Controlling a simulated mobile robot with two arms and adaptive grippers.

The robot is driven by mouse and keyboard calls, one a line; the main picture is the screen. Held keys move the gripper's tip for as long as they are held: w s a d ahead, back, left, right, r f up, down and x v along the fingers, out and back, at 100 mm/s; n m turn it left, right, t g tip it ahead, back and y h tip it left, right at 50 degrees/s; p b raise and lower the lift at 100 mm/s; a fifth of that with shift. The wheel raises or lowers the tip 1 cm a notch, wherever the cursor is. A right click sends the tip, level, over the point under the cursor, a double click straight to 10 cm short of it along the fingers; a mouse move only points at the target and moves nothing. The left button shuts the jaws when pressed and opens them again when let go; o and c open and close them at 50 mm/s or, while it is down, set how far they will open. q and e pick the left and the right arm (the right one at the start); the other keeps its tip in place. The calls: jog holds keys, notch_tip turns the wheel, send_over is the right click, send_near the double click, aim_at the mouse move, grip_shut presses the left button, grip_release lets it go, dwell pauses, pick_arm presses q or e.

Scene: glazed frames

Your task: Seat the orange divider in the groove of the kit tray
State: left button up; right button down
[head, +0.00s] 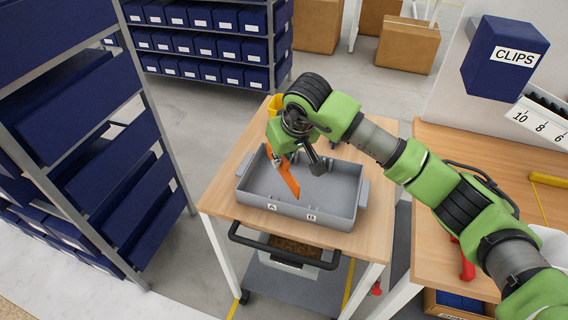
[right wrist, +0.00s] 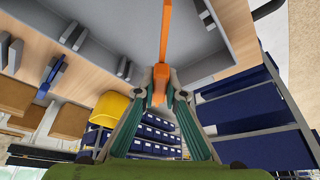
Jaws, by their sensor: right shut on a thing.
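The grey kit tray (head: 338,216) lies on a wooden-topped cart, with labels A and B on its front wall. It also shows in the right wrist view (right wrist: 215,30). My right gripper (head: 279,160) is over the tray's left half, shut on the orange divider (head: 290,183). In the right wrist view, both fingertips (right wrist: 160,83) close on one end of the divider (right wrist: 165,38), which extends away over the tray. The divider runs diagonally in the head view; whether it touches the tray floor I cannot tell. Paired ribs show on the tray wall. My left gripper is out of view.
The cart top (head: 222,193) has a bare wooden rim around the tray. A yellow bin (head: 275,104) stands behind my right wrist. Shelves of blue bins (head: 80,130) stand at the left. A workbench (head: 480,160) with a blue CLIPS bin (head: 503,58) above is at the right.

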jog(key=shift+w+d+f, duration=0.1)
jog(key=shift+w+f, duration=0.1)
jog(key=shift+f, duration=0.05)
jog(key=f+p, duration=0.2)
jog(key=f, duration=0.1)
jog(key=shift+w+d+f, duration=0.1)
jog(key=shift+w+f, duration=0.05)
jog(key=shift+w, duration=0.05)
jog(key=shift+f, duration=0.15)
jog(key=shift+f, duration=0.1)
jog(key=shift+f, duration=0.1)
jog(key=c, duration=2.1)
grip_release()
